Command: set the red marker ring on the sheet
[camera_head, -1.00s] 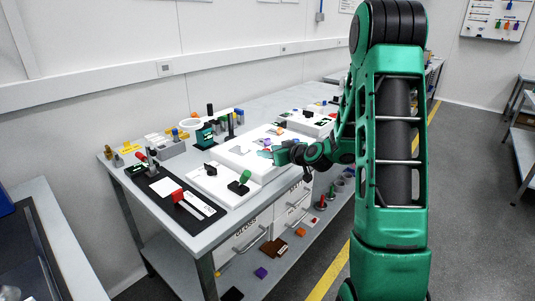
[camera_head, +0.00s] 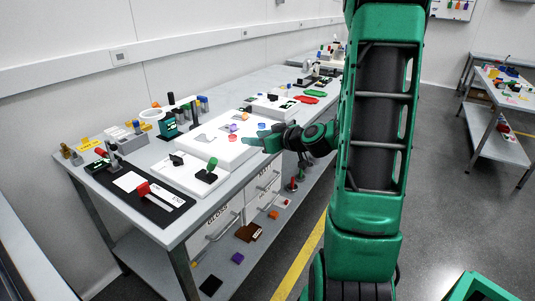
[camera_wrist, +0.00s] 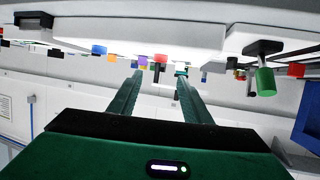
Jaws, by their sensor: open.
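In the wrist view, which is upside down, a red piece (camera_wrist: 160,58) shows just past the fingertips. My gripper (camera_head: 248,142) is beside the panel's right side, at about its height; it also shows in the wrist view (camera_wrist: 159,74). Its fingers are spread, with nothing held between them. I cannot tell which white surface is the sheet.
Blue (camera_head: 233,138), purple (camera_head: 233,127) and orange (camera_head: 245,116) pieces lie near the red one. A black mat (camera_head: 165,208) with a red-handled tool lies at the bench's near end.

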